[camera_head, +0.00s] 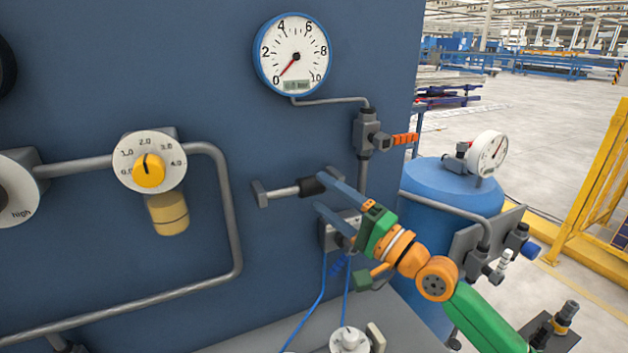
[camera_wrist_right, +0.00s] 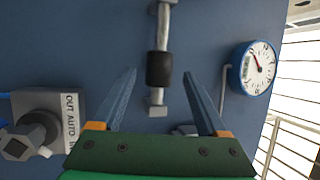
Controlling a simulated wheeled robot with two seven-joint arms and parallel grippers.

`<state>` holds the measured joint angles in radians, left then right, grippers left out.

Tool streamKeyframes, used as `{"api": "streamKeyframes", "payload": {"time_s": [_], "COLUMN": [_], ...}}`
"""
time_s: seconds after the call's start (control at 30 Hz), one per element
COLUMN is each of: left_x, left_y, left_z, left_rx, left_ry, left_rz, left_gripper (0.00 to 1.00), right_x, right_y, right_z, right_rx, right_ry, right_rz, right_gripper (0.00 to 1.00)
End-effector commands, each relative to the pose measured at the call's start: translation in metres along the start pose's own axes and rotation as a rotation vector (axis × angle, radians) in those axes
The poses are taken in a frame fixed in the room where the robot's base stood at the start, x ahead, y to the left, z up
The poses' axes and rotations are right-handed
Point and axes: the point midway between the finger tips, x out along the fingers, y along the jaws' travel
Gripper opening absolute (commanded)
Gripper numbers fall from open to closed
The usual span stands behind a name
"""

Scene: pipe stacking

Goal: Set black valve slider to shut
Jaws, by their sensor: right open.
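The black valve slider (camera_head: 312,186) is a dark sleeve on a metal rod (camera_head: 284,192) mounted on the blue panel. In the right wrist view the black slider (camera_wrist_right: 159,69) is near the lower end bracket. My right gripper (camera_head: 318,192) is open, its blue fingers pointing at the panel. In the wrist view the slider appears between the two fingers (camera_wrist_right: 160,73), with gaps on both sides. I cannot tell whether a finger touches it. My left gripper is not in view.
A gauge (camera_head: 293,54) is above the slider. A yellow knob (camera_head: 149,170) and bent pipe (camera_head: 232,220) are to the left. A box with a labelled switch (camera_wrist_right: 40,125) is close to the gripper. An orange-handled valve (camera_head: 404,139) and blue tank (camera_head: 452,190) stand right.

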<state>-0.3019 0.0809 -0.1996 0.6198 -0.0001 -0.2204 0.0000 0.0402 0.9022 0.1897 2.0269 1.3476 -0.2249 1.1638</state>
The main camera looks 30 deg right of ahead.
Motion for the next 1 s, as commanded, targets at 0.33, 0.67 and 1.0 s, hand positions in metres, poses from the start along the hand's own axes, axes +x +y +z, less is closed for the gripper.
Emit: {"api": "streamKeyframes", "payload": {"time_s": [0.33, 0.67, 1.0], "left_x": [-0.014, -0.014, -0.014], "left_y": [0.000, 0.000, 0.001], "left_z": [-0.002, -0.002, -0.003], "left_rx": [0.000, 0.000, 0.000], "left_ry": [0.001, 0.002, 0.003], "left_rz": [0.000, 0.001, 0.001], "left_gripper": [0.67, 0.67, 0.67], "right_x": [0.028, 0.028, 0.028], "right_y": [0.000, 0.001, 0.001], "right_z": [0.001, 0.001, 0.001], "right_rx": [-0.003, -0.002, -0.002], "right_ry": [-0.001, -0.001, -0.002], "right_rz": [0.001, 0.001, 0.002], "right_gripper": [0.76, 0.38, 0.00]}}
